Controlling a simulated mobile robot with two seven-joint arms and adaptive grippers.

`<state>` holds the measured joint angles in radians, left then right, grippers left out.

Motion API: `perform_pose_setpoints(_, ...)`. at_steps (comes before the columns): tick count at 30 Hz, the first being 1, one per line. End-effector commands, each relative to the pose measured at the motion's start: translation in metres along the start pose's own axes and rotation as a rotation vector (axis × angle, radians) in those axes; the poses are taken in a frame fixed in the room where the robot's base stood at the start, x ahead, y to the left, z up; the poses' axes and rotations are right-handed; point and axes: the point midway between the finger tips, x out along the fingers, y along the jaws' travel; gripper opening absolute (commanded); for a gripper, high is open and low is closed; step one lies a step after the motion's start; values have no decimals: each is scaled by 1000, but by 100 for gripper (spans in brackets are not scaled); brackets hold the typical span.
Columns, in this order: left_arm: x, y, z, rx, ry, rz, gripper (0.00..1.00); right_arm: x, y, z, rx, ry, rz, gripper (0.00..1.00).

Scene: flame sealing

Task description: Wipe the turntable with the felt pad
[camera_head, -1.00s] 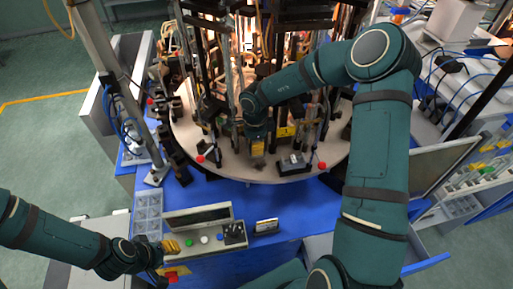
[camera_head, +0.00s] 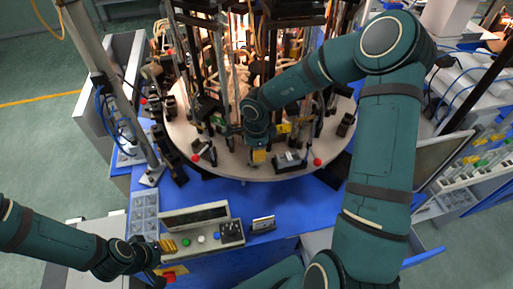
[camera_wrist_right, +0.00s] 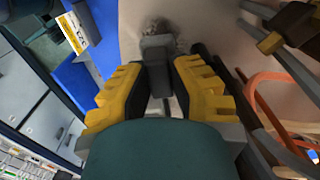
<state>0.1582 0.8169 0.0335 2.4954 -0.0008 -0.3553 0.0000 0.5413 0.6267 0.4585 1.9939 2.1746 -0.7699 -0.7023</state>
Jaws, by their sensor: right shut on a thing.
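The round pale turntable (camera_head: 225,160) stands on the blue table in the head view, crowded with fixtures. My right gripper (camera_head: 259,157) is low over its front part, between fixtures. In the right wrist view its yellow fingers (camera_wrist_right: 155,85) are closed on a grey block, which I take to be the felt pad (camera_wrist_right: 156,52). The pad's far end is at the turntable surface, by a dark grey patch (camera_wrist_right: 160,28); I cannot tell whether it touches. My left gripper (camera_head: 166,258) is beside the control box at lower left; its jaw opening is unclear.
The control box (camera_head: 195,217) with coloured buttons and a small metal stand (camera_head: 263,224) sit in front of the turntable. Red-tipped fixtures (camera_head: 196,158) and a black fixture (camera_head: 290,160) flank my right gripper. A compartment tray (camera_head: 144,212) lies at left.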

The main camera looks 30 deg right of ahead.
Motion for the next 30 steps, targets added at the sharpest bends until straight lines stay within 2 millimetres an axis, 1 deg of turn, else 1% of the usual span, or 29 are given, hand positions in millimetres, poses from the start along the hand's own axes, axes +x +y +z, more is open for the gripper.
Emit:
perform_pose_setpoints(7,0,0,0,0,0,0,41,0,21,0,-1,0,1,0)
perform_pose_setpoints(14,0,0,0,0,0,0,41,0,28,0,0,0,1,0)
perform_pose_setpoints(17,0,0,0,0,0,0,41,0,24,0,1,-1,0,0)
perform_pose_setpoints(24,0,0,0,0,0,0,41,0,5,1,1,-1,-1,0)
perform_pose_setpoints(30,0,0,0,0,0,0,41,0,-6,1,0,-1,1,0)
